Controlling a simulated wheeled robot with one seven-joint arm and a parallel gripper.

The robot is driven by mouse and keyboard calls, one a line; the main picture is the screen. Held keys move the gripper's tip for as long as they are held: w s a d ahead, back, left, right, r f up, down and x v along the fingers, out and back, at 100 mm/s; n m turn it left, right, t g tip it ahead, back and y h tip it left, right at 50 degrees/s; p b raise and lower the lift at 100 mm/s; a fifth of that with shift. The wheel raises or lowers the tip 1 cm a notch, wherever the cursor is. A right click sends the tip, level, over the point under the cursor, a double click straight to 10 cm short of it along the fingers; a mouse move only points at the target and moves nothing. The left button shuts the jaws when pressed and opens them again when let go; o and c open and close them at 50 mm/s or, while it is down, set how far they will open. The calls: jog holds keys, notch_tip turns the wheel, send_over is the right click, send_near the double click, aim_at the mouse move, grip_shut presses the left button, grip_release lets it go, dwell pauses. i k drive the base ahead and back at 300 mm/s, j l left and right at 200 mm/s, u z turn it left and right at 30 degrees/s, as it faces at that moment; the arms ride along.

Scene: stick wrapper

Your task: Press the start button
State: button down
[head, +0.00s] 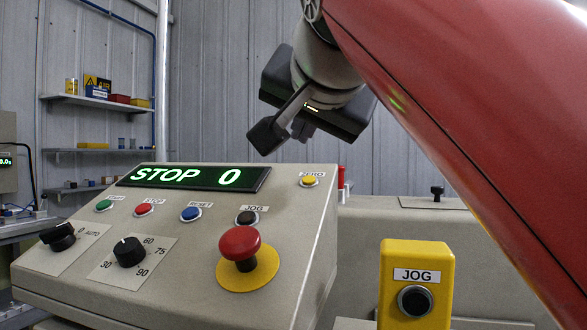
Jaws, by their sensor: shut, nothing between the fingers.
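The start button (104,205) is a small green round button at the upper left of the sloped control panel (190,275), under a small label. The display (195,177) above it reads "STOP 0" in green. My gripper (268,135) is above and to the right of the panel, apart from it and well to the right of the green button. Its dark fingers point down and left, and it is shut and empty. The green button is in plain view with nothing covering it.
A red stop button (144,209), blue reset button (191,213) and black jog button (247,217) share the row. A red mushroom button (240,245) sticks up in front, beside two black knobs. A yellow JOG box (415,285) stands at right. Space above the panel's left is free.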

aim_at(102, 204)
jog(key=k+l, duration=0.1)
jog(key=k, duration=0.85)
